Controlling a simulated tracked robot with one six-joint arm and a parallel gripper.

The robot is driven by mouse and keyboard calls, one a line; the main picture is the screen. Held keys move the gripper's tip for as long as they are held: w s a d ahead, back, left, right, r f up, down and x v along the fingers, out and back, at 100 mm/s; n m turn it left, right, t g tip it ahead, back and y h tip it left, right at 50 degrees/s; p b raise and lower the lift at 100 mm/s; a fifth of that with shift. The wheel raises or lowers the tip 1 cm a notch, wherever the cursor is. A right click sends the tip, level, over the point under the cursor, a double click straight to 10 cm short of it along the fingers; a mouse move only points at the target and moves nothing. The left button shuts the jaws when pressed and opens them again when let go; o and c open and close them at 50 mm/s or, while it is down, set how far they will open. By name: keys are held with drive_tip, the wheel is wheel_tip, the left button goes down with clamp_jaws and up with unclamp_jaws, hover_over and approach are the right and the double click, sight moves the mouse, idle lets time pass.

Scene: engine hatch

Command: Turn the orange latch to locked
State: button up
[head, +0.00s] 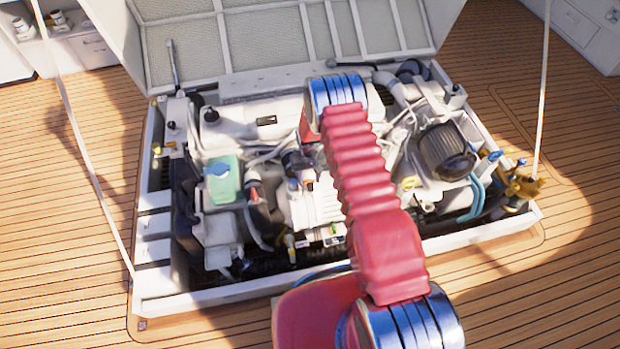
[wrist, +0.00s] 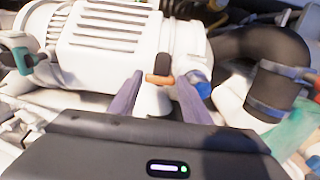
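A small orange latch (wrist: 159,79) shows in the wrist view, with a dark upright part behind it and a white rounded base below. My gripper (wrist: 160,82) is open, with one dark purple finger on each side of the latch. The latch lies between the fingertips in the picture; I cannot tell whether either finger touches it. The right fingertip is close to a blue-tipped part (wrist: 203,89). In the head view my red arm reaches over the engine and hides part of it. I cannot make out the latch for sure there.
A white ribbed engine housing (wrist: 107,30) stands just behind the fingers, and a black curved hose (wrist: 268,55) is to the right. The hatch's white rim (head: 215,291) surrounds crowded engine parts. The raised lid (head: 270,35) stands behind. Wooden deck (head: 60,190) is clear at left.

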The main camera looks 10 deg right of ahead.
drive_tip(key=c, duration=0.6)
drive_tip(key=shift+d, duration=0.25)
drive_tip(key=shift+c, duration=0.5)
drive_tip(key=shift+a, duration=0.15)
